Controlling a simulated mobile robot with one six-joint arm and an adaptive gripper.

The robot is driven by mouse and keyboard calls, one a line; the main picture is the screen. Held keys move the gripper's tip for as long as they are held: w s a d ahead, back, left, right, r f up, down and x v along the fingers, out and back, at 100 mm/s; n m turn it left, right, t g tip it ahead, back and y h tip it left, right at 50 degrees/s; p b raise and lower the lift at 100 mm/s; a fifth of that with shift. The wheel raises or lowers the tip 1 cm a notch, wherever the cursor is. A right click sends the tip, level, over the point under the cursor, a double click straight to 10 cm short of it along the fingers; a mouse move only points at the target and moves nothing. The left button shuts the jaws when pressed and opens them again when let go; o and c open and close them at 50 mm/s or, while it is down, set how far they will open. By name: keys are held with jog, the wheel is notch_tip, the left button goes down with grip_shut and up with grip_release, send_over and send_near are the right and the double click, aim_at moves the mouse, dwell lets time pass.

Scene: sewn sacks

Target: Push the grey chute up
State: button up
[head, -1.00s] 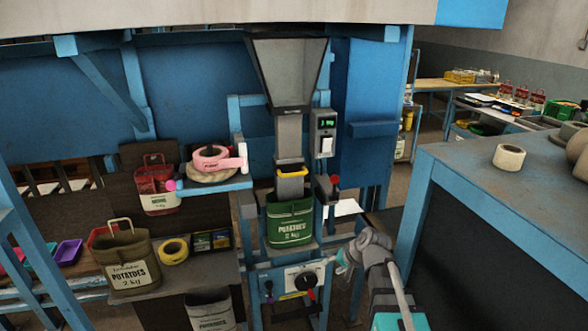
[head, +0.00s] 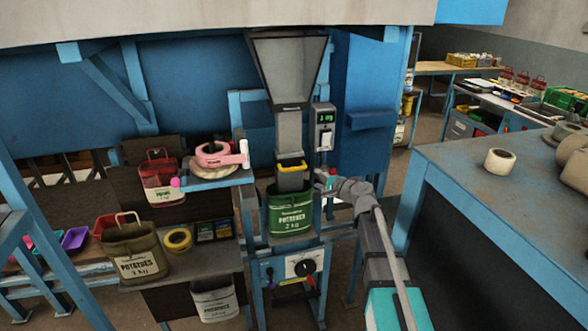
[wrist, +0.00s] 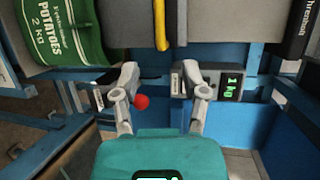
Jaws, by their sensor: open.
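The grey chute (head: 290,180) has a yellow rim and hangs below the hopper's grey spout (head: 289,132). Its lower end reaches the mouth of a green potato sack (head: 290,212). In the wrist view the picture is turned, with the chute (wrist: 125,22) at the top and the sack (wrist: 62,32) at its left. My gripper (head: 324,180) is just right of the chute. In the wrist view my gripper (wrist: 156,82) is open, with a red knob (wrist: 141,101) showing between its fingers, closer to the left one. I cannot tell whether they touch it.
A scale box with a green display (head: 325,128) is above my gripper. A dial panel (head: 302,265) is below the sack. A blue bench (head: 470,165) stands on the right.

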aim_at(295, 169)
jog(key=shift+w+a, duration=0.1)
jog(key=b+x, duration=0.2)
jog(key=x, duration=1.1)
jog(key=shift+w+a+f+b, duration=0.15)
jog(key=shift+w+b, duration=0.05)
jog(key=shift+b, duration=0.15)
jog(key=shift+c, duration=0.3)
grip_shut()
